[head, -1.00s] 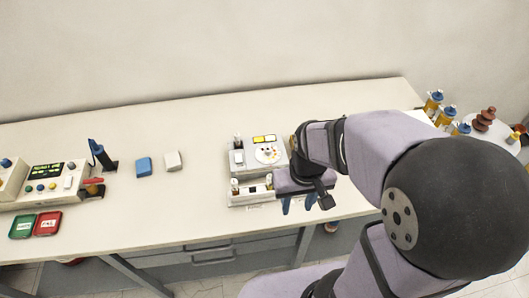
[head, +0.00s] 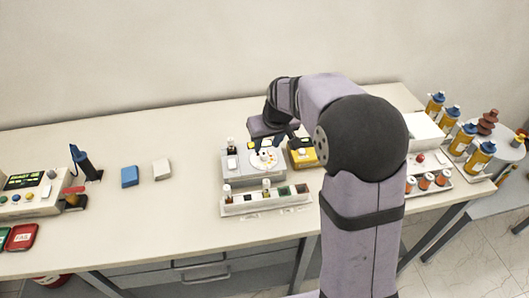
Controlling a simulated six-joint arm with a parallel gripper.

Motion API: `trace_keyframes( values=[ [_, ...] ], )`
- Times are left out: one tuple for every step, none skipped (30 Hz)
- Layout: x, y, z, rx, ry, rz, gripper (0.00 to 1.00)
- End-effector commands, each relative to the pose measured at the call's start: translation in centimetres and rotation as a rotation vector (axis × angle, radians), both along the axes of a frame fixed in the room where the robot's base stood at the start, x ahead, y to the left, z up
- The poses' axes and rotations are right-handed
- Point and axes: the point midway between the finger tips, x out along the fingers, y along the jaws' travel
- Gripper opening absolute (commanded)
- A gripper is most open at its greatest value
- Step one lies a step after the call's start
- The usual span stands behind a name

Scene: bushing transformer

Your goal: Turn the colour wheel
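The colour wheel (head: 268,165) is a round white disc with small coloured spots. It sits on the right part of a grey tester box (head: 236,172) in the middle of the table. My gripper (head: 264,142) is over the back edge of the box, just behind and above the wheel in the head view. The fingers hide part of the box's back edge. I cannot tell whether they touch the wheel.
A rack with vials (head: 240,206) stands in front of the box. A yellow device (head: 304,156) is close on its right. A blue block (head: 130,176) and a white block (head: 161,169) lie to the left, with free table around them. Blue-capped bottles (head: 481,155) stand at far right.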

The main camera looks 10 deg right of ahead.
Motion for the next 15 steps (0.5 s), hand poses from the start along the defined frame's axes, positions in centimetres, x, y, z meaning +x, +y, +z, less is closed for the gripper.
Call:
trace_keyframes(
  values=[
    [0.1, 0.1, -0.4, 0.0, 0.005, 0.0, 0.37],
    [0.2, 0.1, -0.7, 0.0, 0.006, 0.0, 0.37],
    [0.4, 0.1, -1.1, 0.0, 0.005, 0.0, 0.37],
    [0.5, 0.1, -1.5, 0.0, 0.007, 0.0, 0.37],
    [0.6, 0.1, -1.8, 0.0, 0.006, 0.0, 0.37],
    [0.8, 0.2, -2.3, 0.0, 0.006, -0.001, 0.37],
    [1.0, 0.2, -2.7, 0.0, 0.007, -0.001, 0.37],
    [1.1, 0.2, -3.0, 0.0, 0.006, -0.001, 0.37],
    [1.3, 0.2, -3.5, 0.0, 0.007, -0.001, 0.37],
    [1.4, 0.3, -3.8, 0.0, 0.006, -0.001, 0.37],
    [1.5, 0.3, -4.1, 0.001, 0.006, -0.001, 0.37],
    [1.7, 0.3, -4.5, 0.001, 0.005, -0.001, 0.37],
    [1.8, 0.3, -4.7, 0.0, 0.006, -0.001, 0.37],
    [1.9, 0.3, -5.0, 0.001, 0.005, -0.001, 0.37],
    [2.0, 0.3, -5.2, 0.001, 0.004, -0.001, 0.37]
  ],
)
